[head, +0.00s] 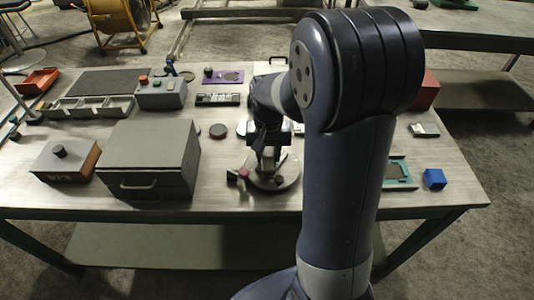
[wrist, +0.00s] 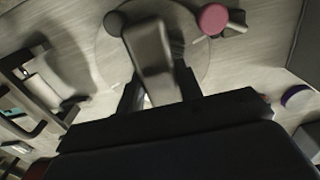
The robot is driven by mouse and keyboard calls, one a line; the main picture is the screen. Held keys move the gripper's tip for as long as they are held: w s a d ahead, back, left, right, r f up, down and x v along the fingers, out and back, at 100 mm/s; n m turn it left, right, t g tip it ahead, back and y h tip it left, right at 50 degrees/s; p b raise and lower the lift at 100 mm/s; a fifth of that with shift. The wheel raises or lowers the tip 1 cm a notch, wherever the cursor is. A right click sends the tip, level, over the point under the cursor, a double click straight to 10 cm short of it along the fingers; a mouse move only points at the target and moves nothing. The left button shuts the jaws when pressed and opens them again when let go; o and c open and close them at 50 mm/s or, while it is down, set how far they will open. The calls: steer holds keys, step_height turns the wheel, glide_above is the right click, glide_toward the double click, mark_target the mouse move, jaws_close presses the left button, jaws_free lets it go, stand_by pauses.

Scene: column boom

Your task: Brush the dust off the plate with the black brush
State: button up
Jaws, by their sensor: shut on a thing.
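My gripper (head: 268,152) is low over the pale round plate (head: 288,181) near the table's front middle. In the wrist view, my gripper (wrist: 158,95) is shut on a dark, block-shaped thing (wrist: 150,48), which looks like the black brush. It reaches out over the plate (wrist: 109,52). Whether its bristles touch the plate is hidden. I cannot make out dust clearly. A pink-ended thing (wrist: 213,18) and a dark round-ended thing (wrist: 113,22) are at the plate's far edge; the pink end (head: 245,173) also shows in the head view.
A large grey box with a handle (head: 150,160) stands left of the plate. A small box with a black knob (head: 65,160) is farther left. A blue cube (head: 434,178) and a teal frame (head: 398,172) lie right. My arm hides part of the table.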

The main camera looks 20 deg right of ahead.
steer(key=r+p, duration=0.2)
steer(key=r, duration=0.1)
steer(key=shift+s+d+r+p, duration=0.1)
steer(key=shift+d+r+p, duration=0.15)
steer(key=shift+p, duration=0.1)
steer(key=shift+a+r+p, duration=0.15)
steer(key=shift+r+p, duration=0.8)
steer(key=shift+r, duration=0.3)
steer(key=shift+r, duration=0.1)
step_height(320, 180, up, 3)
steer(key=p, duration=0.2)
steer(key=shift+p, duration=0.35)
